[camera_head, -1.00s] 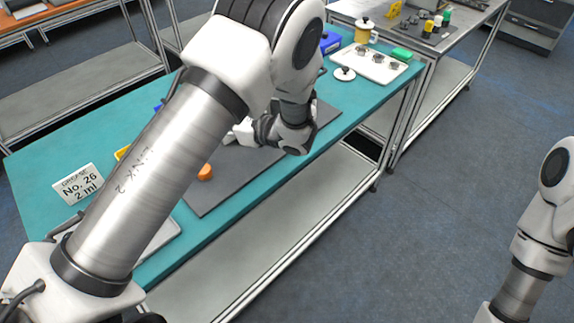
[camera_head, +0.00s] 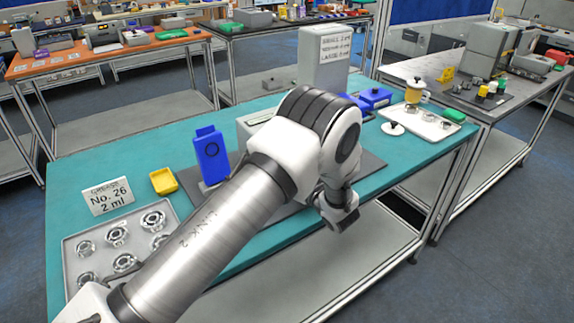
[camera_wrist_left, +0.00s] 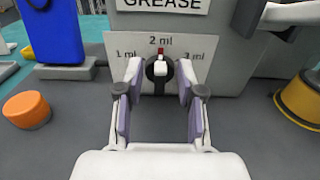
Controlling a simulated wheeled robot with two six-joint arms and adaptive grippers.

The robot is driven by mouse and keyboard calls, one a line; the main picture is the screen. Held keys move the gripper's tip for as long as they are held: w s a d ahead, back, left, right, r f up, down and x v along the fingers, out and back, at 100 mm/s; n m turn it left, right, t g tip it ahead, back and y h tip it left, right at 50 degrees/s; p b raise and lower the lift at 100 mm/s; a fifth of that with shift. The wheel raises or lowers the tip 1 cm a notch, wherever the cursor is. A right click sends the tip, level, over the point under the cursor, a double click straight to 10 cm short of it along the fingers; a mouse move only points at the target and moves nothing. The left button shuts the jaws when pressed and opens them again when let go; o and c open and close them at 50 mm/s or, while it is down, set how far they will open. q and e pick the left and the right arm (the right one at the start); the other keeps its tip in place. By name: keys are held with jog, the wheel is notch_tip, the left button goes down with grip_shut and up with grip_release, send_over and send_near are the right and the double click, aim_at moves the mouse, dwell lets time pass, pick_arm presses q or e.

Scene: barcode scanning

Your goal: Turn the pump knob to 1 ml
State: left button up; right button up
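In the left wrist view the grey pump (camera_wrist_left: 225,65) carries a GREASE label and a white dial plate (camera_wrist_left: 120,45) marked 1 ml on the left, 2 ml at the top and 3 ml on the right. Its dark knob (camera_wrist_left: 149,72) has a white front and a red mark (camera_wrist_left: 160,52) pointing up at 2 ml. My left gripper (camera_wrist_left: 160,84) is open, with one finger on each side of the knob in the picture; I cannot tell whether they touch it. In the head view my left arm hides the knob and gripper. My right gripper is out of view.
A parts tray (camera_head: 68,245) is front left. An orange cylinder (camera_wrist_left: 27,109) and a yellow-sided round thing (camera_wrist_left: 300,101) flank the gripper.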

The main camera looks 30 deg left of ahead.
pick_arm(q)
jog(key=shift+d, duration=0.1)
jog(key=shift+s+d+r, duration=0.1)
jog(key=shift+d, duration=0.05)
grip_shut()
jog(key=shift+f+n+b, duration=0.2)
jog(key=shift+n+b, duration=0.3)
jog(key=shift+b, duration=0.55)
jog(key=n+b, duration=0.3)
jog(key=b, duration=0.2)
jog(key=n+b, duration=0.3)
jog(key=b, duration=0.3)
jog(key=s+n+b, duration=0.1)
jog(key=n+b, duration=0.3)
jog(key=b, duration=0.2)
jog(key=shift+a+f, duration=0.25)
jog(key=shift+f, duration=0.05)
jog(key=shift+r+n+b, duration=0.15)
jog(key=shift+n+b, duration=0.35)
jog(key=shift+b, duration=0.25)
jog(key=shift+r, duration=0.1)
